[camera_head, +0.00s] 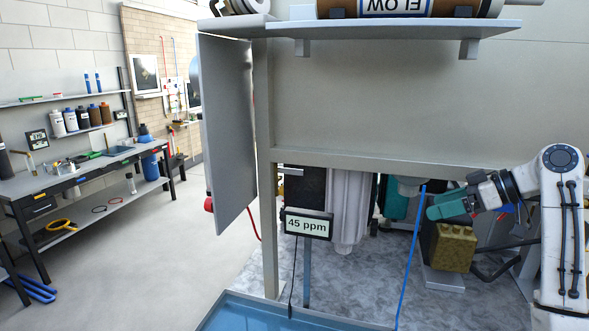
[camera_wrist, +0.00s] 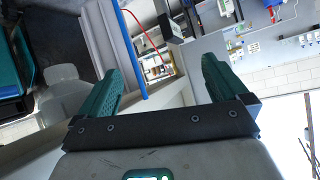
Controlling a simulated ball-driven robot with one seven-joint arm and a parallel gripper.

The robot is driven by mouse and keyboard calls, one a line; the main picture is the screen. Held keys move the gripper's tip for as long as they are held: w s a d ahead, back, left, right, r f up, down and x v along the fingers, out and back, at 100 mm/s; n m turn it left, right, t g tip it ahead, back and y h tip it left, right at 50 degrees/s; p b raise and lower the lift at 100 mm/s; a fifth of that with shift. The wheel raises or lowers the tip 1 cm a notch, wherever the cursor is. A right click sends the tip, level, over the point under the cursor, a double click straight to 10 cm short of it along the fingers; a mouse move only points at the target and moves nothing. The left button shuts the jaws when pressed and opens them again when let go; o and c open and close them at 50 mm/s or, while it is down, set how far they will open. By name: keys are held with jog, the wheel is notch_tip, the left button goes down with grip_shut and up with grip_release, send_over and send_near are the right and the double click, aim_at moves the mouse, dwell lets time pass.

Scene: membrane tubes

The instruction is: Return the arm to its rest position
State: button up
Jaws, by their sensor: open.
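My white arm (camera_head: 560,225) stands at the right of the head view, bent over at its top joint. My gripper (camera_head: 440,207) with teal fingers points left, below the frame's crossbar and near the white filter housing (camera_head: 347,210). In the wrist view my gripper (camera_wrist: 165,80) has its two teal fingers wide apart with nothing held between them. A yellow-brown block (camera_head: 453,247) is below the gripper in the head view. I cannot tell whether it touches anything of mine.
A grey metal frame (camera_head: 268,200) with a side panel (camera_head: 227,130) stands close by. A "45 ppm" display (camera_head: 307,224) hangs on it. A blue tube (camera_head: 412,255) runs down near the gripper. A blue tray (camera_head: 265,312) lies in front. A workbench (camera_head: 75,175) stands left, with open floor between.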

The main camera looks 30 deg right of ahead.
jog(key=a+f+m+g+b, duration=0.1)
jog(key=a+f+m+g, duration=0.1)
jog(key=a+f, duration=1.05)
jog(key=a+f+m+g, duration=0.1)
jog(key=a+f+g, duration=0.1)
jog(key=a+f, duration=1.05)
jog(key=s+a+f+m+g+h, duration=0.1)
jog(key=s+a+f+g+h, duration=0.3)
jog(key=s+f, duration=0.65)
jog(key=s+a+f, duration=0.1)
jog(key=s+f, duration=0.1)
jog(key=s, duration=0.4)
jog(key=s+a+f+g+h+b, duration=0.1)
jog(key=s+a+f, duration=0.1)
jog(key=s, duration=0.5)
jog(key=shift+f, duration=0.5)
jog(key=shift+s, duration=0.1)
